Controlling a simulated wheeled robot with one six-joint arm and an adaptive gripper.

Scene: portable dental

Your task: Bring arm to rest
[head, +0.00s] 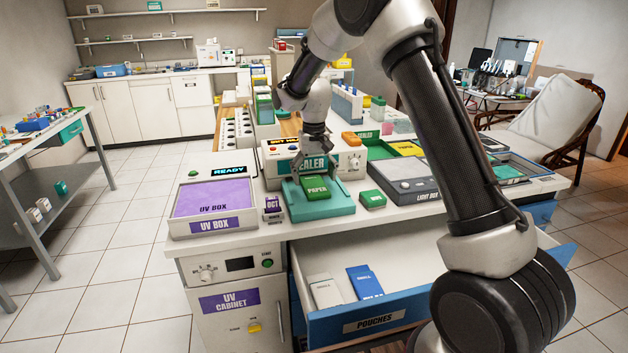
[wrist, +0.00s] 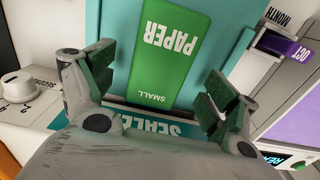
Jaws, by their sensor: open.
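My gripper (head: 314,168) hangs in front of the sealer (head: 349,163), above a teal tray (head: 333,206). A green packet marked PAPER (head: 317,190) lies on this tray. In the wrist view my gripper (wrist: 158,88) is open, its two padded fingers apart with nothing held between them. The green packet (wrist: 170,50) lies beyond the fingers and also reads SMALL. The arm reaches over the bench from the right side of the head view, bent at the elbow. I cannot tell the exact gap between fingertips and packet.
The pouches drawer (head: 374,322) is open, with a grey packet (head: 324,291) and a blue packet (head: 365,284) inside. A UV box (head: 213,201) stands left, and a light box (head: 404,184) right.

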